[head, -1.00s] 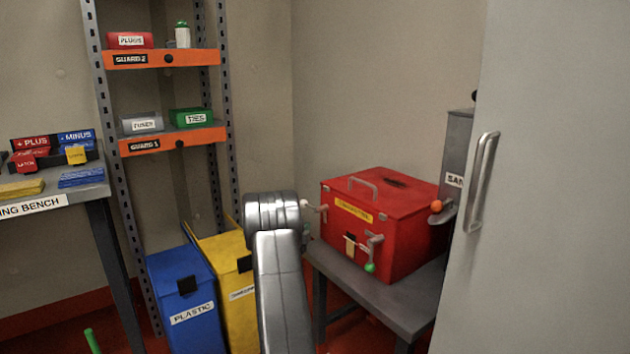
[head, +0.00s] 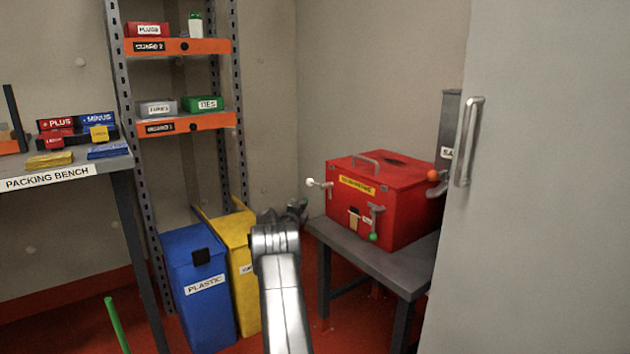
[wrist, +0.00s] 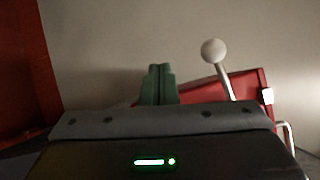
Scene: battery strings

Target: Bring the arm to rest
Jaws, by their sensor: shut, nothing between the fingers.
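My arm reaches up from the bottom of the head view. My gripper (head: 303,204) shows small and dark just past the arm's silver joint, partly hidden by it. In the wrist view its two green fingers (wrist: 158,84) are together with nothing between them. The red box (head: 385,205) stands on a small grey table to the right of my gripper. Its white-knobbed lever (head: 311,183) is just above and right of the fingers in the head view. That white knob (wrist: 213,50) is up and right of the fingers in the wrist view, apart from them in the picture.
A blue PLASTIC bin (head: 197,285) and a yellow bin (head: 243,290) stand left of my arm, below a shelf rack (head: 180,123). The packing bench (head: 120,165) is at left. A large pale cabinet door (head: 550,180) fills the right. Red floor shows between bins and table.

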